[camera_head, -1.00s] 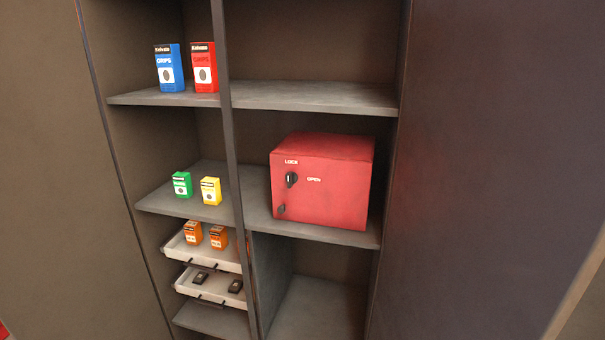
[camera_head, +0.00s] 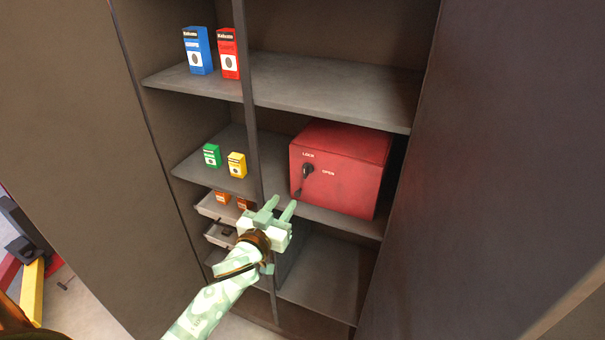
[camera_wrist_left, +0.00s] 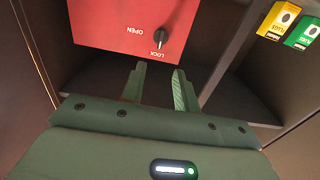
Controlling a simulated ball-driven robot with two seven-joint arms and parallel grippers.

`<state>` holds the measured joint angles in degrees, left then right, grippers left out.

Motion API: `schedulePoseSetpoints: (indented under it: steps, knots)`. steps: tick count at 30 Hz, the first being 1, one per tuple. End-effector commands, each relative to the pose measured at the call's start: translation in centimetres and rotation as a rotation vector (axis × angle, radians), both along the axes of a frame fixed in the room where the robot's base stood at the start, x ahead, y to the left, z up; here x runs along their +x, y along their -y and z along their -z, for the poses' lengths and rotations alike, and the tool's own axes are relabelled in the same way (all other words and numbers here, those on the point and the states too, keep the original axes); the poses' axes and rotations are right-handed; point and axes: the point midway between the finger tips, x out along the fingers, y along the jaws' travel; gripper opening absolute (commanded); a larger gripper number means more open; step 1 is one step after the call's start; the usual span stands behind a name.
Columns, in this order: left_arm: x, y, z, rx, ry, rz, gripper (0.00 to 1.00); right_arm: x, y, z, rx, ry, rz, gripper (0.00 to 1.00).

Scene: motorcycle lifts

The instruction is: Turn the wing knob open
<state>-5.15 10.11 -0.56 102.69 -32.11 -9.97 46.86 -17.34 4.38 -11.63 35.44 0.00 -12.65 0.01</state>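The red box (camera_head: 345,170) stands on the middle shelf of the cabinet, marked LOCK and OPEN on its front. Its dark wing knob (camera_head: 308,170) sits below LOCK and left of OPEN; I cannot tell its exact angle. My left gripper (camera_head: 281,203) is open and empty, in front of the cabinet, below and left of the knob and apart from it. In the left wrist view the picture is upside down: the knob (camera_wrist_left: 161,38) lies beyond the parted fingertips (camera_wrist_left: 158,68), with LOCK beside it. My right gripper is not in view.
A thin upright divider (camera_head: 247,100) stands left of the red box. Beyond it are a green box (camera_head: 212,156), a yellow box (camera_head: 237,165), a blue box (camera_head: 197,50) and a red carton (camera_head: 228,53). A dark cabinet panel (camera_head: 490,180) closes off the right.

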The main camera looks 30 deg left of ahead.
Motion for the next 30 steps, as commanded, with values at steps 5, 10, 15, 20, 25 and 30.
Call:
schedulePoseSetpoints:
  steps: [5, 10, 15, 20, 25, 30]
  knots:
    - [4.8, -0.3, 0.0, 0.003, 0.002, 0.000, 0.31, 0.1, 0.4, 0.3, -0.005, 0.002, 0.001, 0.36]
    - [8.9, -0.5, 0.2, 0.000, -0.001, -0.001, 0.31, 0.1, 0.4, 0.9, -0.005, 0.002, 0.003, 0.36]
    - [11.7, -0.7, 0.2, 0.000, -0.002, 0.000, 0.31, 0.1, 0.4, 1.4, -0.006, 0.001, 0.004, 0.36]
    - [12.9, -0.7, 0.2, 0.000, -0.003, 0.000, 0.31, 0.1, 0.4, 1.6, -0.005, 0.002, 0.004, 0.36]
    - [13.1, -0.7, 0.1, 0.000, -0.003, 0.000, 0.31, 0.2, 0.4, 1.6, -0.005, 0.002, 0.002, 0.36]
    - [13.1, -0.7, 0.1, 0.000, -0.003, 0.000, 0.17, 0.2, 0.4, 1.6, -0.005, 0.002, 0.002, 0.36]
